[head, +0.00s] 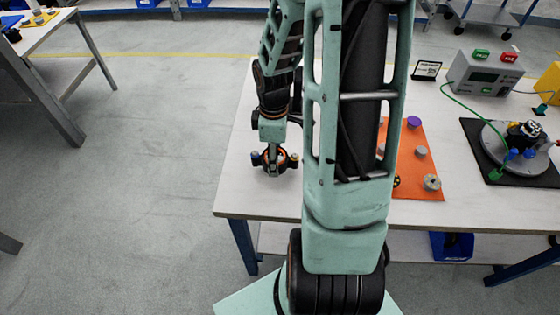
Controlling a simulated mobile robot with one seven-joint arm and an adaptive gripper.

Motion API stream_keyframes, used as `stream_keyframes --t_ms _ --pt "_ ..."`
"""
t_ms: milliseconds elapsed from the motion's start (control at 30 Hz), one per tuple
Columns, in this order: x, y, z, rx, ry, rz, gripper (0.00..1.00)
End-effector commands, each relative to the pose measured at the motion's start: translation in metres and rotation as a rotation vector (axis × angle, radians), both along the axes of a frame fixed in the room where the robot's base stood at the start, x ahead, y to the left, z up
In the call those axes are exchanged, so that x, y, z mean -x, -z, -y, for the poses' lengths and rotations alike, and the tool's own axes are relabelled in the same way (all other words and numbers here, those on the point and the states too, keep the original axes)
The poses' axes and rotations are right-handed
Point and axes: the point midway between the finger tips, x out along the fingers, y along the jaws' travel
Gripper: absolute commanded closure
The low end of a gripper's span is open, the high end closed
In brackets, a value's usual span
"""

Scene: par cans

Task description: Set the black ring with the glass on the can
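My gripper (272,146) points down over the left part of the white table. At its fingertips is a small dark round thing (273,160) with an orange edge and a knob on either side. I cannot tell whether this is the black ring, the can, or one on the other, nor whether the gripper is shut on it. The glass cannot be made out. No other black ring or can is clearly seen; my arm hides the middle of the table.
An orange mat (426,182) holds several small parts, among them a purple cap (414,122) and a tan knob (432,182). At right, a round grey plate (496,150) bears a dark fixture. Behind stands a grey box (484,74) with a green cable. The table's left end is clear.

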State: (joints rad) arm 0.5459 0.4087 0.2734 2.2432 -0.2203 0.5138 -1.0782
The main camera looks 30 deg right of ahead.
Motion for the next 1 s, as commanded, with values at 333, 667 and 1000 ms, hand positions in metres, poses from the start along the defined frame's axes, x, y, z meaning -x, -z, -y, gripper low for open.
stream_keyframes --t_ms 333,667,1000 --pt "0.0 -0.021 0.0 0.001 0.0 0.001 0.72" --pt "0.0 -0.037 0.0 0.001 0.0 0.001 0.72" --pt "0.0 -0.045 0.0 0.001 0.0 0.001 0.72"
